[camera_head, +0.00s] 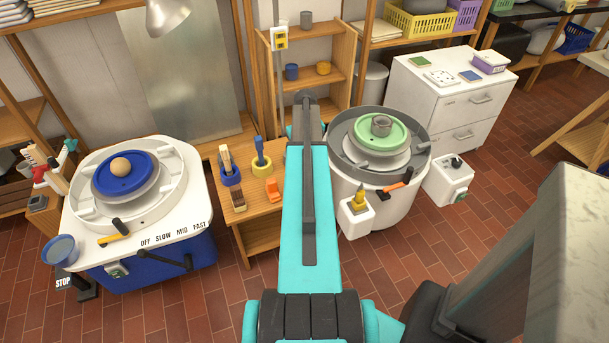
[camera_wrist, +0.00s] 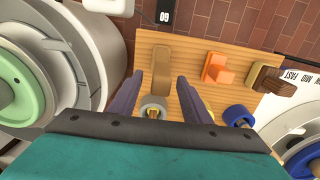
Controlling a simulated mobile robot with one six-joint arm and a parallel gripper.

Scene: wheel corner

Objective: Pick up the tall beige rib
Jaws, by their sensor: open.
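A tan-beige block-like piece, which looks like the tall beige rib (camera_wrist: 161,72), is on the small wooden table (camera_wrist: 190,48) in the wrist view. It appears just beyond and between the fingertips, not gripped. My gripper (camera_wrist: 158,90) is open above the table, one dark finger on each side, with nothing held. A grey round cup (camera_wrist: 153,103) shows between the fingers, closer to the palm. In the head view my teal arm covers the right part of the table and hides this piece; the gripper's fingers cannot be made out there.
An orange piece (camera_wrist: 217,70), a brown brush (camera_wrist: 274,82) and a blue cup (camera_wrist: 238,115) are right of the fingers. In the head view a blue wheel (camera_head: 140,230) flanks the table (camera_head: 262,235) on the left, a green-topped wheel (camera_head: 381,133) on the right.

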